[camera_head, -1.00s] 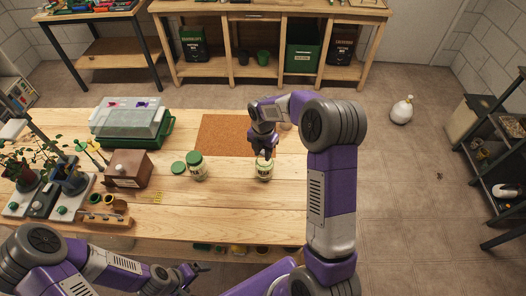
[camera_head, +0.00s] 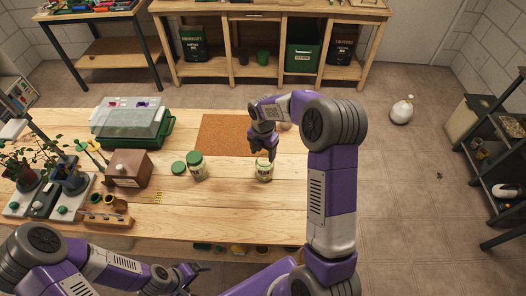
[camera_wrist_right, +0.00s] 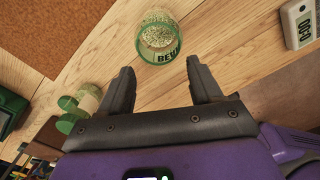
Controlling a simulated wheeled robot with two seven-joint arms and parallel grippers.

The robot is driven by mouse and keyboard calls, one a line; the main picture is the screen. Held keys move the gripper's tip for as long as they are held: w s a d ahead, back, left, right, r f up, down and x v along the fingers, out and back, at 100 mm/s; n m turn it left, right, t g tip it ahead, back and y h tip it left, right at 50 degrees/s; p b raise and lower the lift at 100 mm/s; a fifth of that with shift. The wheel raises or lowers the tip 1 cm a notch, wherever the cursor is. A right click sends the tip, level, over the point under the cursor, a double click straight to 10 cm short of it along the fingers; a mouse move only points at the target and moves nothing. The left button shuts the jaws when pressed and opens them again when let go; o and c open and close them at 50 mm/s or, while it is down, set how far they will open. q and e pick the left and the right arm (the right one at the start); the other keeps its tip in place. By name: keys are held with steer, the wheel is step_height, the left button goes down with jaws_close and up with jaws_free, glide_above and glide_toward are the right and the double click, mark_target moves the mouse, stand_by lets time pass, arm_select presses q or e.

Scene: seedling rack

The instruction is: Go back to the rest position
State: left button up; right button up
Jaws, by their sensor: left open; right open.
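My right gripper (camera_head: 263,153) is open and empty, just above and behind a jar with a pale label (camera_head: 264,172) on the table's right part. In the right wrist view, its two dark fingers stand wide apart (camera_wrist_right: 163,75). The jar (camera_wrist_right: 158,40) shows beyond the fingertips, apart from them, with a green rim and pale speckled contents. My left gripper (camera_head: 190,276) is open and low at the table's front edge, with nothing seen between its fingers.
A green jar (camera_head: 197,168) and green lid (camera_head: 179,168) stand left of my right gripper. A cork mat (camera_head: 222,138) lies behind. A brown box (camera_head: 128,168), a propagator with a clear cover (camera_head: 130,117) and potted seedlings fill the left side. The table's front middle is mostly clear.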

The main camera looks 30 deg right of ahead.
step_height(320, 180, up, 7)
steer(key=shift+r+p, duration=0.2)
steer(key=shift+p, duration=0.1)
